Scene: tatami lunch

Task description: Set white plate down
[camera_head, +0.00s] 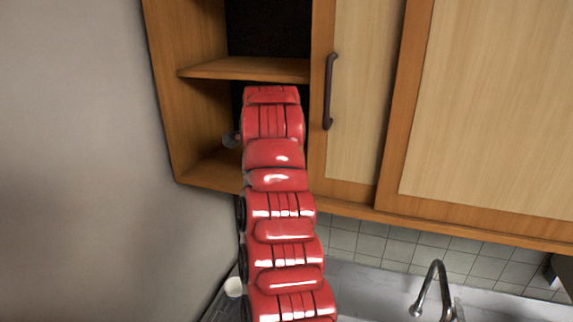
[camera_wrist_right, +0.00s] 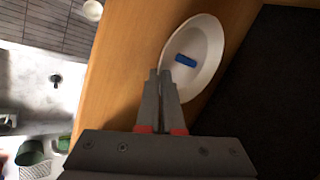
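The white plate (camera_wrist_right: 207,40) is in the right wrist view, over the wooden cabinet shelf (camera_wrist_right: 118,75), with a small blue piece (camera_wrist_right: 185,61) on its face. My right gripper (camera_wrist_right: 159,73) has its fingers nearly together at the plate's near rim. One finger is outside the rim and the other overlaps the plate's inner side. Whether the plate's underside touches the wood cannot be told. In the head view, my red right arm reaches up to the open cabinet (camera_head: 205,84) and hides most of its lower compartment. My left gripper is not in view.
A wooden door with a dark handle (camera_head: 329,92) is right of the open compartment. Below are a faucet (camera_head: 432,285), a counter and a white cup (camera_head: 233,287). Green containers (camera_wrist_right: 31,154) show at lower left in the wrist view. A wall bounds the left side.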

